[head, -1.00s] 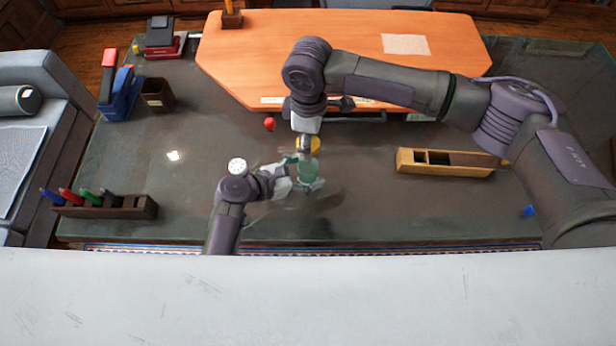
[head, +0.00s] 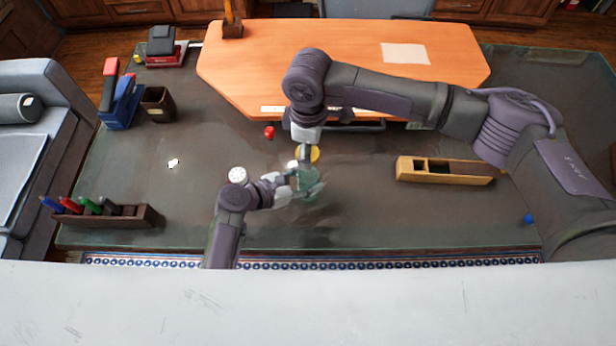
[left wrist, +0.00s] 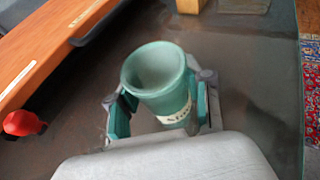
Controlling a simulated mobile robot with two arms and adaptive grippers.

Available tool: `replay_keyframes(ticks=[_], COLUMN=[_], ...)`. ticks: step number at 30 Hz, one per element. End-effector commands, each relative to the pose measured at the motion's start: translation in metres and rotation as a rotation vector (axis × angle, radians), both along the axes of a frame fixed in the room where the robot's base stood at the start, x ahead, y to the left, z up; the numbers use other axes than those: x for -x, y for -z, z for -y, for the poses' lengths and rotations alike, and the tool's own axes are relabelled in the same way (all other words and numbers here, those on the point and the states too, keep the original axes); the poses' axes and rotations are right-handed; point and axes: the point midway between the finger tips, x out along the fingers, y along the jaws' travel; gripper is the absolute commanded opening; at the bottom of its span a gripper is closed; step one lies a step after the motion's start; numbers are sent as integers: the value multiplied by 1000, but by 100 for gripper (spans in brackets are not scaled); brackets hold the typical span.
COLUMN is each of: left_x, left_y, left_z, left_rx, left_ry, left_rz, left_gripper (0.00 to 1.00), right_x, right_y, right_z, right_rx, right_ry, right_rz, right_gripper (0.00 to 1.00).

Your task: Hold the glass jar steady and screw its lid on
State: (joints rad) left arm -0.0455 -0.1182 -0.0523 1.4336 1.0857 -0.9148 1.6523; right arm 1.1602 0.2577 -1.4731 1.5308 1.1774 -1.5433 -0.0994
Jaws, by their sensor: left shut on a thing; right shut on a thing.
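The green glass jar (head: 309,180) is in my left gripper (head: 300,184), above the dark glass desk top. In the left wrist view the jar (left wrist: 154,72) has an open mouth with no lid on it, and a pale label low on its side. The fingers of my left gripper (left wrist: 158,112) are on both sides of it. My right gripper (head: 304,151) points down just beyond the jar and is shut on the yellow lid (head: 314,154). The fingers partly hide the lid. Its exact gap from the jar cannot be told.
A wooden block with slots (head: 445,172) lies to the right. A marker rack (head: 130,216) is at the left. A small red object (head: 269,132) lies behind the grippers, near the orange board (head: 350,60). The desk around the jar is mostly clear.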

Motion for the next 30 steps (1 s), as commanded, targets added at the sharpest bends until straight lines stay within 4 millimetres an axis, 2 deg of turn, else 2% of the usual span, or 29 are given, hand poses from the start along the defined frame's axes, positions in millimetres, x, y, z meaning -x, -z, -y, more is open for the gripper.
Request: replay_keyframes(ticks=[9,25,30], left_x=[0,0,0], left_y=[0,0,0], left_z=[0,0,0], left_rx=[0,0,0], left_ry=[0,0,0], left_rz=[0,0,0], left_gripper=[0,0,0], right_x=[1,0,1], right_y=[44,46,53], right_z=[0,0,0], right_rx=[1,1,1], right_ry=[0,0,1], right_rz=[-2,1,-2], right_gripper=[25,25,25])
